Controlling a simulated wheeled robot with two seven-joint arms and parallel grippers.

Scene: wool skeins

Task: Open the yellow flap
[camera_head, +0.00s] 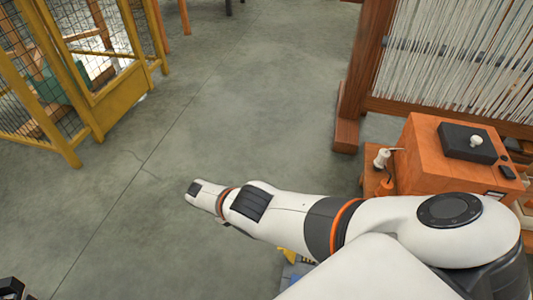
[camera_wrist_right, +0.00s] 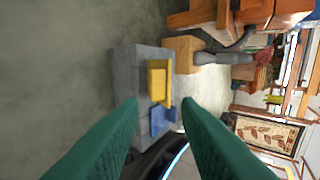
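The yellow flap (camera_wrist_right: 158,80) shows in the right wrist view as a small yellow panel on a grey box (camera_wrist_right: 127,80). A blue panel (camera_wrist_right: 162,120) sits beside it. In the head view only a bit of yellow (camera_head: 288,256) shows below my right arm, which hides most of the box. My right gripper (camera_wrist_right: 159,106) has two green fingers spread wide with nothing between them. It points toward the grey box, apart from the yellow flap. My left gripper is not recognisable in either view.
A yellow mesh cage (camera_head: 100,95) stands at the upper left. A wooden loom frame (camera_head: 362,75) with pale threads and an orange cabinet (camera_head: 425,165) stand at the right. The grey floor (camera_head: 230,90) between them is clear.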

